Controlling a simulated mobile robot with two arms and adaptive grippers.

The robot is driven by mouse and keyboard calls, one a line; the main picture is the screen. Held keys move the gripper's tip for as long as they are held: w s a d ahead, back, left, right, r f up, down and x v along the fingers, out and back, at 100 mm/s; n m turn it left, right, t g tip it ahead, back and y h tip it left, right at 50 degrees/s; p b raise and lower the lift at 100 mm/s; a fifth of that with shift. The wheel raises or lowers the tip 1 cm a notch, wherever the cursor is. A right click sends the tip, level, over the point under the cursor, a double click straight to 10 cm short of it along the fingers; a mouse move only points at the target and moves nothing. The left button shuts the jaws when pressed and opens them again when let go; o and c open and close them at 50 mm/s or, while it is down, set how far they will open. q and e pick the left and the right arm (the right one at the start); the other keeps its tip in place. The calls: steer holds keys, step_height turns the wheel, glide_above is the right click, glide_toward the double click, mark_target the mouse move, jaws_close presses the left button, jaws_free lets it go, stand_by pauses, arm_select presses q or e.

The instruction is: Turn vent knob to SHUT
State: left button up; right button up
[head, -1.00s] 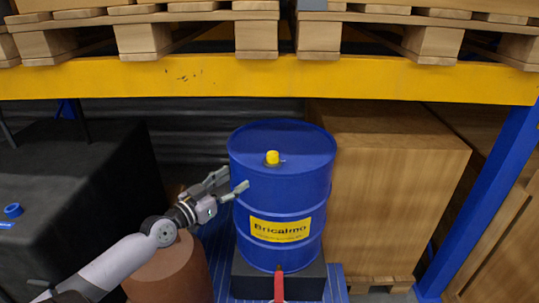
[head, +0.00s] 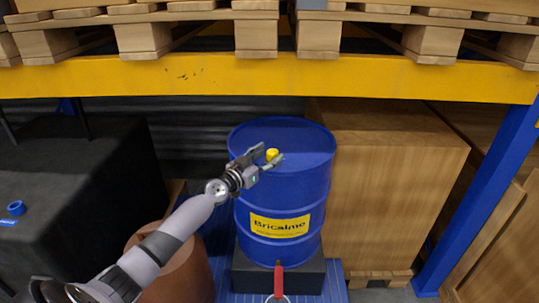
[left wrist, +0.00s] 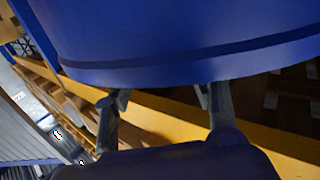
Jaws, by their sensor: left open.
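A yellow knob (head: 272,154) sits on the top of a blue drum (head: 285,192); it is likely the vent knob, but I can read no SHUT mark. My left gripper (head: 269,157) is open at the drum's near left rim. Its fingertips appear close around or just in front of the knob; I cannot tell whether they touch it. In the left wrist view both fingers of the left gripper (left wrist: 160,97) are apart and empty, with the drum (left wrist: 190,40) filling the upper part. The knob does not show there. My right gripper is out of view.
A yellow rack beam (head: 270,75) with pallets crosses above the drum. A large wooden box (head: 385,190) stands close at right, a black covered block (head: 75,180) at left. A brown cylinder (head: 190,275) is under my arm. A red handle-like thing (head: 279,279) stands in front.

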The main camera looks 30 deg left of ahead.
arm_select(q)
steer(key=shift+w, duration=0.6)
steer(key=shift+c, duration=0.3)
steer(key=shift+r, duration=0.1)
steer(key=c, duration=1.1)
